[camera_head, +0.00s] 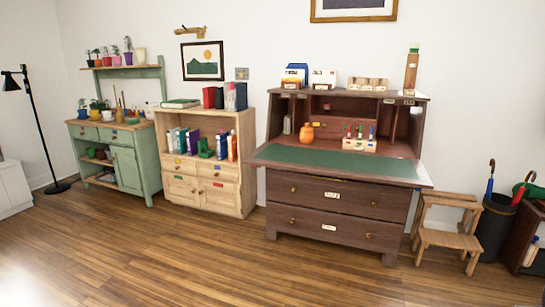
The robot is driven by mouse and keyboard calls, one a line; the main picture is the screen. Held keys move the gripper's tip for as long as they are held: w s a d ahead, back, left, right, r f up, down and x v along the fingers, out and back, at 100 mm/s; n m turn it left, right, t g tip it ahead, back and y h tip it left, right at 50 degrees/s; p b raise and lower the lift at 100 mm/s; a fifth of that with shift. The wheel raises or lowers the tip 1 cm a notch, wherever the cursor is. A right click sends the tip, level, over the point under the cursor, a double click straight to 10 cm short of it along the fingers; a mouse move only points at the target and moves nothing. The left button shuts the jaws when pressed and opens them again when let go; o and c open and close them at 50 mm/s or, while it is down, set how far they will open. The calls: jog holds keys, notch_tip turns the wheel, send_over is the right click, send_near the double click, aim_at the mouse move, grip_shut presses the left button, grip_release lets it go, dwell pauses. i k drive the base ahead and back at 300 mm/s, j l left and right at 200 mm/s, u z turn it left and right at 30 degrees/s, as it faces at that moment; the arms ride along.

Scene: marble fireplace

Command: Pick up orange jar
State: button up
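An orange jar (306,133) stands upright on the open writing level of a dark brown desk (330,203), toward the left of its compartment, behind the green writing surface (330,162). A grey bottle-like object (287,124) stands just left of it. A light wooden holder (359,144) with small coloured items sits to its right. My gripper is not in the picture.
Wooden floor (190,260) is clear in front of the furniture. A light wood bookcase (247,190) and a green cabinet (125,165) stand left of the desk. A wooden step stool (448,239) and a dark umbrella bin (493,228) stand right.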

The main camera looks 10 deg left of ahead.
aim_at(307, 137)
jog(key=i+l+u, duration=0.4)
jog(key=l, duration=0.2)
jog(key=i+l+u, duration=0.2)
jog(key=l, duration=0.15)
jog(key=i+l+u, duration=0.2)
jog(key=l, duration=0.15)
jog(key=l+u, duration=0.2)
jog(key=l, duration=0.15)
jog(key=i+l+u, duration=0.2)
jog(key=l, duration=0.2)
jog(key=i+l, duration=0.1)
jog(key=l, duration=0.5)
jog(key=i+l, duration=0.1)
jog(key=l, duration=0.55)
jog(key=i+l, duration=0.1)
jog(key=l, duration=0.5)
jog(key=i+l+u, duration=0.1)
jog(key=l, duration=0.5)
jog(key=u, duration=0.55)
jog(key=j+u, duration=0.1)
jog(key=u, duration=0.45)
jog(key=i+u, duration=0.1)
jog(key=u, duration=1.05)
jog(key=i+u, duration=0.1)
jog(key=u, duration=1.55)
jog(key=i+l+u, duration=0.1)
jog(key=u, duration=0.5)
jog(key=l+u, duration=0.5)
